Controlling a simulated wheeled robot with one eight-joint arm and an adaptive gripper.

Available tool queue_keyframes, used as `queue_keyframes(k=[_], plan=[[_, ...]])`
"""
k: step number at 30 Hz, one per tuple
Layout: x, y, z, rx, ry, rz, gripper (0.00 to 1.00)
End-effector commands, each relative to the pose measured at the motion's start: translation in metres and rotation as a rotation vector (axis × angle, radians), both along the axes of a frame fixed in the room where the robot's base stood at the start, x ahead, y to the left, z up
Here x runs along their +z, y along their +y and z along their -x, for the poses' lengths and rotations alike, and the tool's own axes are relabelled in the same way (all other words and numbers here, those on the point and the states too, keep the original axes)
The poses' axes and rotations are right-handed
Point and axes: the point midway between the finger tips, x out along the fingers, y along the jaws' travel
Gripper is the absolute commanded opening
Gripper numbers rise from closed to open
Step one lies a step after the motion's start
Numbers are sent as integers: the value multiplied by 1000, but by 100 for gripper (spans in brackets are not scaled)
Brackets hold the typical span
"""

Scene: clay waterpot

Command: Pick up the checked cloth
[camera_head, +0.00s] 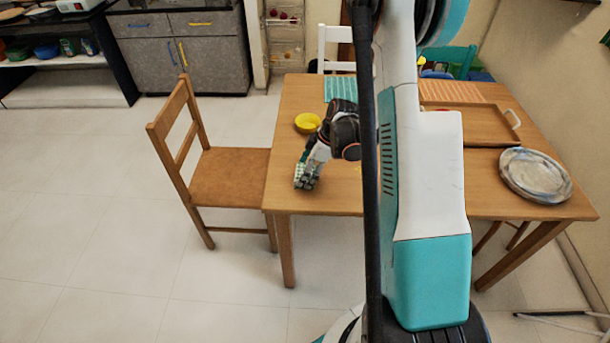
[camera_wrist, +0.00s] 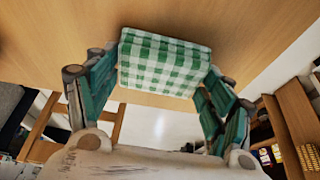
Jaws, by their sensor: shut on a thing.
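The checked cloth (camera_wrist: 165,58), green and white and folded into a flat block, lies between the two fingers of my gripper (camera_wrist: 165,72) in the wrist view. The fingers touch its left and right ends and are shut on it. In the head view my gripper (camera_head: 308,176) points down at the near left part of the wooden table (camera_head: 320,203). The cloth is small and mostly covered by the fingers there. I cannot tell whether it touches the tabletop.
A yellow bowl (camera_head: 307,123) stands just behind my gripper. A wooden chair (camera_head: 225,172) is at the table's left. A wooden tray (camera_head: 488,128) and a round grey plate (camera_head: 535,174) are on the right. A green placemat (camera_head: 340,88) lies at the back.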

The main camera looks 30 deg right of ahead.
Motion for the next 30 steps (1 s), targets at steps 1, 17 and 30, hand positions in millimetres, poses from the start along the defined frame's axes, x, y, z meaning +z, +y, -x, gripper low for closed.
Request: queue_keyframes(k=[1,17,30], plan=[[0,0,0,0,0,0,51],[42,0,0,0,0,0,51],[158,0,0,0,1,1,51]])
